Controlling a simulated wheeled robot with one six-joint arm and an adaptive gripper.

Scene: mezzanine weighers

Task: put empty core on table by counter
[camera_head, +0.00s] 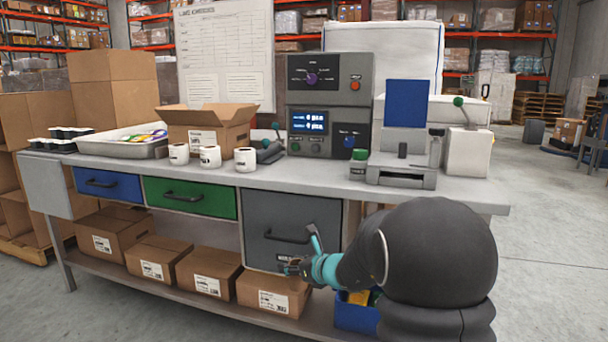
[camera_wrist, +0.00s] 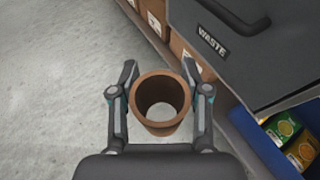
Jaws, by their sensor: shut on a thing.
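My gripper (camera_head: 298,265) is low in front of the table, by the grey drawer. In the wrist view my gripper (camera_wrist: 160,80) has a finger on each side of a brown cardboard core (camera_wrist: 162,129) and is shut on it. The core is an open, empty tube; the floor shows through it. I cannot make the core out clearly in the head view. The long grey table (camera_head: 340,183) bears the counter (camera_head: 327,95), a grey machine with a blue display and knobs, at the middle back.
The grey drawer (camera_head: 290,222), marked WASTE in the wrist view, is beside my gripper. Three white label rolls (camera_head: 210,157), an open carton (camera_head: 213,128) and a grey tray (camera_head: 108,143) stand on the table. A printer-like device (camera_head: 403,165) stands right. Clear tabletop lies before the counter.

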